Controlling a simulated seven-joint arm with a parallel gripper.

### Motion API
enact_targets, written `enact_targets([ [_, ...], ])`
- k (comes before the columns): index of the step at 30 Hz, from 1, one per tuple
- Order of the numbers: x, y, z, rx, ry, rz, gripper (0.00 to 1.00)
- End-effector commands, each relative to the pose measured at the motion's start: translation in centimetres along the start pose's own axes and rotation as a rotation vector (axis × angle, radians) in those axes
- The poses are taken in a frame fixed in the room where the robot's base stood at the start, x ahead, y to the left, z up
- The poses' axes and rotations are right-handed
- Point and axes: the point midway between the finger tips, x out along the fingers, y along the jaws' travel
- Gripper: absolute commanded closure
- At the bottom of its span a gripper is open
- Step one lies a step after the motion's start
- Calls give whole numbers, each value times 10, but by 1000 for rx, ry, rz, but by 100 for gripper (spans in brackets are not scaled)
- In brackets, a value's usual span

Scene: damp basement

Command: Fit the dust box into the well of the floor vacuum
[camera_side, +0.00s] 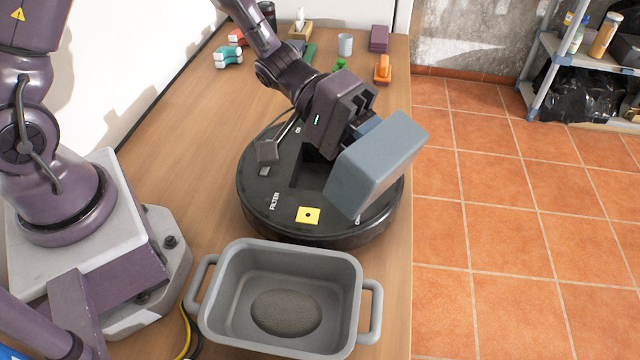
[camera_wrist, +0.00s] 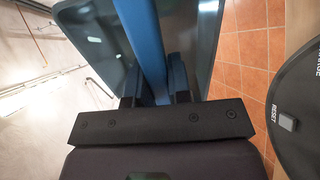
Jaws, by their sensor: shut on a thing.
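The dust box (camera_side: 376,165) is a grey-blue box with a blue handle bar (camera_wrist: 150,45). My gripper (camera_side: 357,137) is shut on that handle, with a finger on each side of it in the wrist view (camera_wrist: 156,85). The box is tilted and held above the right part of the floor vacuum (camera_side: 262,207), a round black disc lying on the table. The vacuum's dark well (camera_side: 308,172) shows partly, left of the box; my gripper and the box hide the rest. The vacuum's edge also shows at the right of the wrist view (camera_wrist: 300,105).
A grey tub (camera_side: 225,300) with handles and a dark dust heap (camera_side: 287,311) stands in front of the vacuum. A cup (camera_side: 345,45), an orange tool (camera_side: 382,70) and other items stand at the table's back. Tiled floor lies beyond the right edge.

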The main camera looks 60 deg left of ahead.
Motion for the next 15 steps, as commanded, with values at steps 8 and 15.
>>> enact_targets([
  [8, 15, -22, 40, 152, -373, -211, 100],
  [15, 4, -59, 60, 299, -546, -439, 100],
])
